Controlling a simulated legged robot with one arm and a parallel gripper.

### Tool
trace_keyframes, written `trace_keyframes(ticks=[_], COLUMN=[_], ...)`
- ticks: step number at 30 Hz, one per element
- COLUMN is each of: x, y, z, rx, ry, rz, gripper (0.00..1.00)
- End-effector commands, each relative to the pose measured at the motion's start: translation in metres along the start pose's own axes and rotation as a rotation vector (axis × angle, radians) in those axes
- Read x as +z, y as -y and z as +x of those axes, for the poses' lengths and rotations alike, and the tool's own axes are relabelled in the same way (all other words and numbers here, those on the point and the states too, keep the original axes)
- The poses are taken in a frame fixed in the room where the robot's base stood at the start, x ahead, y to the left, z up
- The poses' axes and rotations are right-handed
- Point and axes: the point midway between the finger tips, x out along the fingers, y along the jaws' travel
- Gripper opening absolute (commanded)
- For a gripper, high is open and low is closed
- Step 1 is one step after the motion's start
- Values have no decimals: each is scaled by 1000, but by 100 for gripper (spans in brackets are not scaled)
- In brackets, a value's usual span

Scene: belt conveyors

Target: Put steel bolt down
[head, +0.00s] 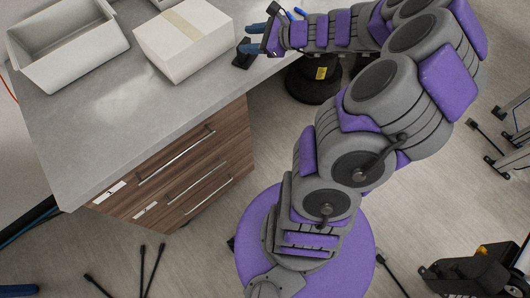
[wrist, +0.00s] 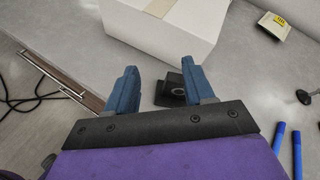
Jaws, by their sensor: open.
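My gripper (head: 252,38) is at the counter's edge, beside the white box. In the wrist view its two blue fingers (wrist: 163,88) are spread apart. A small dark piece with a round grey end (wrist: 178,92) sits on the counter between and just beyond the fingertips. It looks like the steel bolt, but its shape is partly hidden by the right finger. In the head view a dark piece (head: 242,61) shows on the counter beside the fingers. I see no clear grip on anything.
A white box with a tan tape strip (head: 186,40) stands close to my gripper on the grey counter (head: 130,120). An open grey bin (head: 66,45) is further left. Blue pens (wrist: 279,148), a dark round-headed item (wrist: 304,97) and a yellow-labelled item (wrist: 273,25) lie right.

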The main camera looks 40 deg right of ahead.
Motion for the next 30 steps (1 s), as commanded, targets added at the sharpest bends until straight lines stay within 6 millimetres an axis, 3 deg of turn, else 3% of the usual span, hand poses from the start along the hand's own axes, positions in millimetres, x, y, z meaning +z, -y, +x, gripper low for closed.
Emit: trace_keyframes(ticks=[1, 3, 6, 10, 15, 18, 21, 25, 30], x=[35, 71, 106, 127, 124, 112, 98, 82, 71], y=[-31, -75, -140, -217, -293, -320, -333, -339, -335], z=[12, 21, 21, 2, -47, -83, -119, -157, -182], rx=[100, 232, 423, 664, 969, 1138, 1291, 1444, 1539], ry=[16, 32, 57, 80, 85, 71, 44, 6, -29], rz=[-136, -318, -564, -870, -1238, -1435, -1598, -1739, -1822], gripper=[53, 53, 53, 53, 53, 53, 53, 53, 53])
